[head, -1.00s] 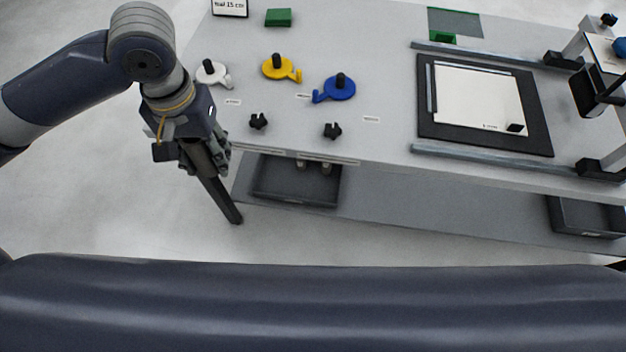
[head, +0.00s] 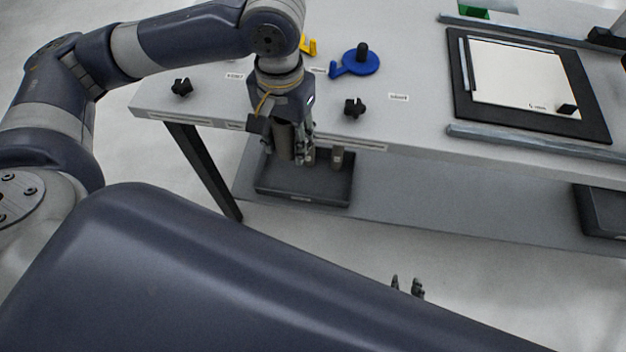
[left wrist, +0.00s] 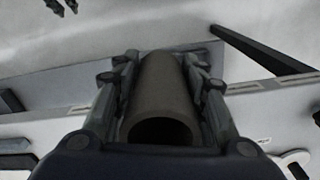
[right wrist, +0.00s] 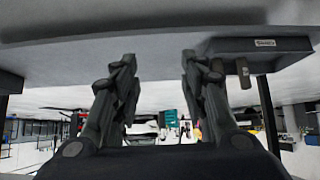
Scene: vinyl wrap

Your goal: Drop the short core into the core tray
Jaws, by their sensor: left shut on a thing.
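My left gripper (head: 290,150) is shut on the short core, a dark grey-brown hollow tube (left wrist: 160,95). The core hangs between its fingers with its open end facing the left wrist camera. In the head view the gripper and core are at the table's front edge, over or just in front of the core tray (head: 300,197); the exact height gap cannot be told. The tray is dark grey, on the lower shelf, with short tubes standing in it (head: 337,158). It also shows in the right wrist view (right wrist: 285,46). My right gripper (right wrist: 159,62) is open and empty, below the shelf's front.
The table top (head: 420,125) overhangs the shelf. Black knobs (head: 354,107), a blue disc with a handle (head: 360,62) and a black mat with a white sheet (head: 520,75) lie on it. Another dark bin (head: 603,215) is on the shelf at right. A table leg (head: 205,170) stands left.

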